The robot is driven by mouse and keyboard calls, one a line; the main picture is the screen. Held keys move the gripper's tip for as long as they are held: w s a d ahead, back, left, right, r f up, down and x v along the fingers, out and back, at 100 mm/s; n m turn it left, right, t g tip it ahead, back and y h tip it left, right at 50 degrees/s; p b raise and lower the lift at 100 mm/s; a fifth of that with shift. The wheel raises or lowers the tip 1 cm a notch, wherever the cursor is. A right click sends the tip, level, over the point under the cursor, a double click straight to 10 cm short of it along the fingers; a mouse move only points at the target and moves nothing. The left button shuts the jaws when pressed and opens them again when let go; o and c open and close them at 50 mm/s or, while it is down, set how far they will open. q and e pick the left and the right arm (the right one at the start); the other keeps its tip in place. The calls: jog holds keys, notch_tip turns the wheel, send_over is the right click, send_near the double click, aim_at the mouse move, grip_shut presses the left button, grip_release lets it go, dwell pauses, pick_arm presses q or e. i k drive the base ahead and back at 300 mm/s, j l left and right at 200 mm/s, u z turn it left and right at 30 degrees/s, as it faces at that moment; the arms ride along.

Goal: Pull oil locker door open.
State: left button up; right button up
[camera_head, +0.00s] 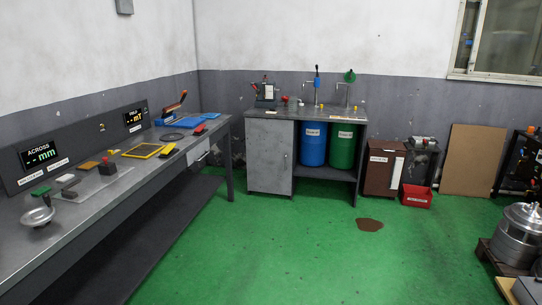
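The grey metal locker door (269,157) is on the left half of the oil bench (355,115) against the far wall. The door looks shut, flush with the cabinet front. A small mark near its right edge may be a handle, but it is too small to tell. A blue drum (313,150) and a green drum (342,152) stand in the open bay right of the door. Neither of my grippers is in view.
A long workbench (95,225) with tools and displays runs along the left wall. A brown bin (380,172) and a red crate (416,197) stand right of the oil bench. A dark stain (369,224) lies on the green floor, which is open before the door.

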aim_at(269, 141)
jog(key=i, duration=2.45)
jog(key=i+l, duration=0.1)
jog(key=i, duration=2.35)
jog(key=i+j+u, duration=0.05)
jog(key=j, duration=0.05)
